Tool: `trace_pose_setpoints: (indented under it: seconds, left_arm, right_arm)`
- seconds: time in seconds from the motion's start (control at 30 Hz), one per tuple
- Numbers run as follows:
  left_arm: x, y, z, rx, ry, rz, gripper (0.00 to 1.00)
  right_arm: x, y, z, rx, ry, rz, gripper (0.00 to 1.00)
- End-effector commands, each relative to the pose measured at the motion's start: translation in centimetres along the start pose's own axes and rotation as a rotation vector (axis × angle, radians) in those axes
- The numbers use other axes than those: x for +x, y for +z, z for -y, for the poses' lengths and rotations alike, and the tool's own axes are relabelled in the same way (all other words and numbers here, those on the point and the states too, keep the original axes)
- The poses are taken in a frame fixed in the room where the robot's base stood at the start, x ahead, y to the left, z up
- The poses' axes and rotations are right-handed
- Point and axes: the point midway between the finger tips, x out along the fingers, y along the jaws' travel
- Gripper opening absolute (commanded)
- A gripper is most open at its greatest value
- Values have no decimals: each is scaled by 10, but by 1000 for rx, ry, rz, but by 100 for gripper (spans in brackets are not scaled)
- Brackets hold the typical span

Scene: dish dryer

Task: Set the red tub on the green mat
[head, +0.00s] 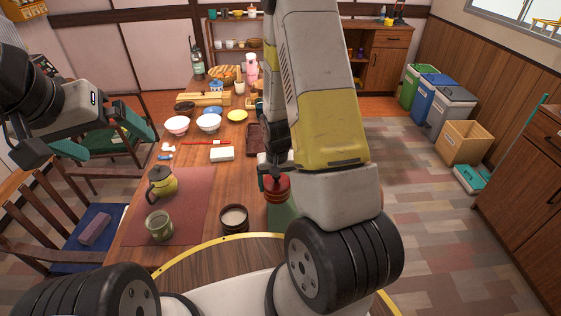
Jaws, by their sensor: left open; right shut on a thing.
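The red tub (277,190) is a small round container near the front right of the wooden table. My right gripper (272,178) reaches down from above and is shut on it. The green mat (281,217) lies just below and in front of the tub, partly hidden by my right arm. I cannot tell whether the tub touches the mat or hangs a little above it. My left gripper (104,138) is open and empty at the left, beside the table's left edge.
A dark cup (233,218) stands just left of the green mat. A yellow teapot (161,183) and green cup (159,225) stand on the dark red mat (190,208). A white box (221,153), bowls (209,122) and a dark tray (257,139) lie further back.

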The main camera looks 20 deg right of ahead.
Motion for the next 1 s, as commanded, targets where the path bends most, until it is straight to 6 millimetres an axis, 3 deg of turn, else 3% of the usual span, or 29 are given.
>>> trace_pose_setpoints:
  seconds: [0.2,0.4,0.7,0.9,1.0]
  left_arm:
    - [0,0,0,0,0,0,100]
    - [0,0,0,0,0,0,100]
    - [0,0,0,0,0,0,100]
    - [0,0,0,0,0,0,100]
    - [0,0,0,0,0,0,100]
  right_arm:
    - [11,-49,-39,6,0,-3,29]
    - [19,-83,-65,3,0,-3,29]
    - [24,-103,-80,1,0,-1,29]
    - [54,-98,-79,-3,0,2,29]
    - [59,-98,-79,-2,0,0,29]
